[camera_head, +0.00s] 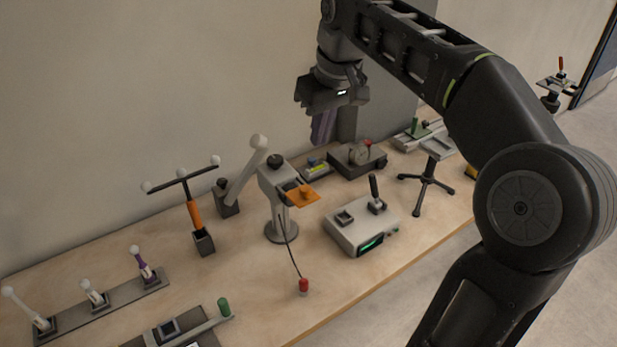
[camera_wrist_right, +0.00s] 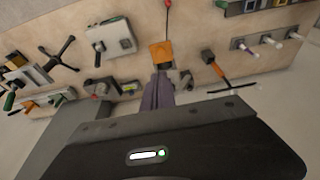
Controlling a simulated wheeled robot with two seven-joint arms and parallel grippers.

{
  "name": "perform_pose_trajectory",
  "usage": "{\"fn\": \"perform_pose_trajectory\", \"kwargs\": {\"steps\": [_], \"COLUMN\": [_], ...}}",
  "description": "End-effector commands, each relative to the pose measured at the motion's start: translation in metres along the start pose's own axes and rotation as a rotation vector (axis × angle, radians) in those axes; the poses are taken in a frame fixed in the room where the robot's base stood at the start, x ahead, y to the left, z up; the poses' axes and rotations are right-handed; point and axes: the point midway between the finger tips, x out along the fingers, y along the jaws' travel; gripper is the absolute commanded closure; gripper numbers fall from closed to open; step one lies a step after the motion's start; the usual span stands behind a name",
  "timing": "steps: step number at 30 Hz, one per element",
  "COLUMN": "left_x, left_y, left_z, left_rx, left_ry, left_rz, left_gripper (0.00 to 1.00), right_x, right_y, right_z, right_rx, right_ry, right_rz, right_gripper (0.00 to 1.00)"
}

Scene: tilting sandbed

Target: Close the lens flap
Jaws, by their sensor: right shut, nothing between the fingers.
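The lens flap looks to be the orange plate (camera_head: 301,196) on the front of a grey box-shaped head (camera_head: 279,184) on a round-based stand. The plate sticks out from the head, roughly flat and tilted, not lying against its front. In the right wrist view the orange plate (camera_wrist_right: 162,52) shows just beyond the fingertips. My right gripper (camera_head: 322,138) has purple fingers and is shut and empty, above and behind the stand, apart from the plate. Its fingers (camera_wrist_right: 157,84) also show in the wrist view. My left gripper is not in view.
A grey box with a joystick (camera_head: 362,228) stands right of the stand. An orange-handled post (camera_head: 195,217) and a white-knobbed lever (camera_head: 245,172) stand left. The table front near the button is clear.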

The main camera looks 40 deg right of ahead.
Motion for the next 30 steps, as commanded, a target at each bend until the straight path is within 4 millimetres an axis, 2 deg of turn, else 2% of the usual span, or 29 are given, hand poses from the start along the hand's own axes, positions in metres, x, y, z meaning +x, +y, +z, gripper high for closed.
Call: {"fn": "perform_pose_trajectory", "kwargs": {"steps": [8,11,21,27,30], "left_x": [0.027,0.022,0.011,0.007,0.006], "left_y": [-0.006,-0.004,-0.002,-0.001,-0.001], "left_z": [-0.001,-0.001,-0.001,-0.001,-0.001], "left_rx": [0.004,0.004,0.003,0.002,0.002], "left_ry": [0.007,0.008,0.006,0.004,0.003], "left_rz": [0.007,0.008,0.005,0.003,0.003], "left_gripper": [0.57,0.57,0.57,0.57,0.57], "right_x": [0.03,0.042,0.107,0.131,0.136], "right_y": [0.0,0.0,0.0,-0.001,-0.001], "right_z": [0.002,0.001,0.003,0.011,0.013], "right_rx": [0.0,0.0,0.0,0.0,0.0], "right_ry": [0.0,-0.004,-0.004,-0.002,-0.002], "right_rz": [0.0,-0.001,-0.001,0.0,0.0], "right_gripper": [1.0,1.0,1.0,1.0,1.0]}}
